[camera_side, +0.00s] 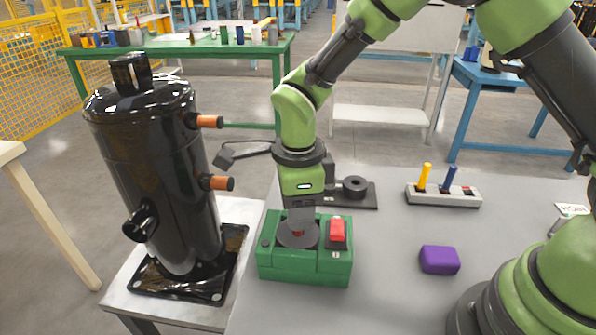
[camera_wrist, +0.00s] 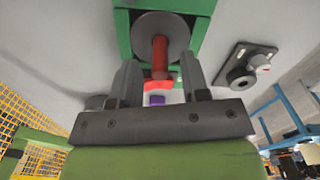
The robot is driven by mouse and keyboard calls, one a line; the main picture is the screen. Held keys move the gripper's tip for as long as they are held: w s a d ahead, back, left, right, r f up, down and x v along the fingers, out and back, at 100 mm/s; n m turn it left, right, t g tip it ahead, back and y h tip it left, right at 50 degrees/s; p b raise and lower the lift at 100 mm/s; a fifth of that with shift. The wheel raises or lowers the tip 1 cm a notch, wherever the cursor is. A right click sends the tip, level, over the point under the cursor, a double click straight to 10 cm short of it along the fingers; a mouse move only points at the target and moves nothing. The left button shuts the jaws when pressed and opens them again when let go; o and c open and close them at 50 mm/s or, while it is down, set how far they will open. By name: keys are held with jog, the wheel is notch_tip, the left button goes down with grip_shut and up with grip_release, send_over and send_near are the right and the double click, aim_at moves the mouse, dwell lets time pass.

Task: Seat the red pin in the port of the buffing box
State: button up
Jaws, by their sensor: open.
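The buffing box (camera_side: 275,262) is a green box on the grey table with a dark round disc on top and a red button (camera_side: 337,230) beside it. It also shows at the top of the wrist view (camera_wrist: 204,8). The red pin (camera_wrist: 160,58) stands at the middle of the disc; in the side view only a bit of red (camera_side: 297,234) shows below my gripper (camera_side: 299,222). In the wrist view my gripper's fingers (camera_wrist: 160,66) are open on either side of the pin, with gaps to both. How deep the pin sits is hidden.
A grey rack (camera_side: 443,198) holds a yellow pin (camera_side: 424,176) and a blue pin (camera_side: 449,178). A purple block (camera_side: 440,260) lies right of the box. A dark plate with a round part (camera_side: 354,187) is behind it. A black compressor (camera_side: 155,170) stands at left.

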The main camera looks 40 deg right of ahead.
notch_tip(320, 180, up, 10)
dwell(0.3)
jog(key=s+d+r+n+t+y, duration=0.1)
jog(key=s+d+r+n+t, duration=0.2)
jog(key=s+d+r+n, duration=0.2)
jog(key=s+d+r+n+t+y, duration=0.1)
jog(key=s+d+r+n+t, duration=0.3)
jog(key=s+n, duration=0.8)
jog(key=d+r+n, duration=0.1)
jog(key=n, duration=0.1)
jog(key=shift+s+d+r+n, duration=0.2)
jog(key=shift+d+r+n, duration=0.05)
jog(key=shift+d+n, duration=0.15)
